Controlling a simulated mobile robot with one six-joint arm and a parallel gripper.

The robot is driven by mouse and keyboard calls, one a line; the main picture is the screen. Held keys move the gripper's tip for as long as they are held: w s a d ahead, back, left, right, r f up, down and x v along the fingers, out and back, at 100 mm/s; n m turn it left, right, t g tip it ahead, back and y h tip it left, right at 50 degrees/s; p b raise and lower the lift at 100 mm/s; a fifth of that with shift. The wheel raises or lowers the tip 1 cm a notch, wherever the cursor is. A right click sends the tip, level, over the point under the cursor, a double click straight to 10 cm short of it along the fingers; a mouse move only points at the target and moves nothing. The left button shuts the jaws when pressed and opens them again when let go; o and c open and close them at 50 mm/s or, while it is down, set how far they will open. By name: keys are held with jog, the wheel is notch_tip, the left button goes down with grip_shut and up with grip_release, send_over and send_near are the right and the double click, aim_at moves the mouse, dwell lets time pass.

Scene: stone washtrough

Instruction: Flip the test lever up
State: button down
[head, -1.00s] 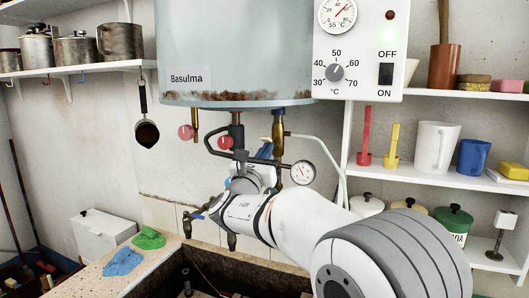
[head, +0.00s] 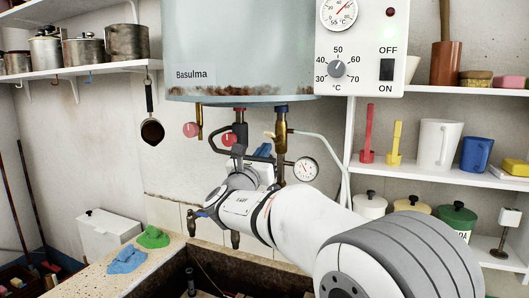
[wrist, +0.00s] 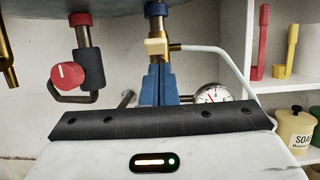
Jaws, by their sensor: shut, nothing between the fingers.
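The boiler (head: 240,50) hangs on the wall with pipes below it. A small tan lever end, which looks like the test lever (wrist: 157,46), sits at the brass valve under the blue-ringed pipe. It also shows in the head view (head: 268,135). My gripper (wrist: 157,72) has blue fingers shut together with nothing between them. The fingertips are just below the tan lever end in the wrist view. I cannot tell whether they touch it. The fingers partly hide the brass valve body behind them.
A pressure gauge (wrist: 210,97) is close on the right of my fingers. A red knob (wrist: 67,76) and a black hose are on the left. A pale pipe (wrist: 222,62) runs right from the valve. Shelves (head: 440,180) with jugs and canisters stand further right.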

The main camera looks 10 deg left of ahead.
jog(key=a+b+v, duration=0.1)
jog(key=b+v, duration=0.2)
jog(key=v, duration=0.8)
jog(key=s+d+f+m+g+h, duration=0.25)
jog(key=d+f+m+g, duration=0.45)
jog(key=d, duration=0.7)
jog(key=s+d+f+m+g+h, duration=0.25)
jog(key=d+f+m+g, duration=0.25)
jog(key=d+f+m, duration=0.65)
jog(key=s+d+f+m+g+y, duration=0.3)
jog(key=s+m, duration=0.4)
jog(key=s, duration=0.3)
jog(key=s+d+f+m+g+y, duration=0.3)
jog(key=s+f+m+y, duration=0.3)
jog(key=s+f+m, duration=0.2)
jog(key=shift+s+f+g+y, duration=0.15)
jog(key=shift+s+g+y, duration=0.15)
jog(key=shift+s, duration=0.7)
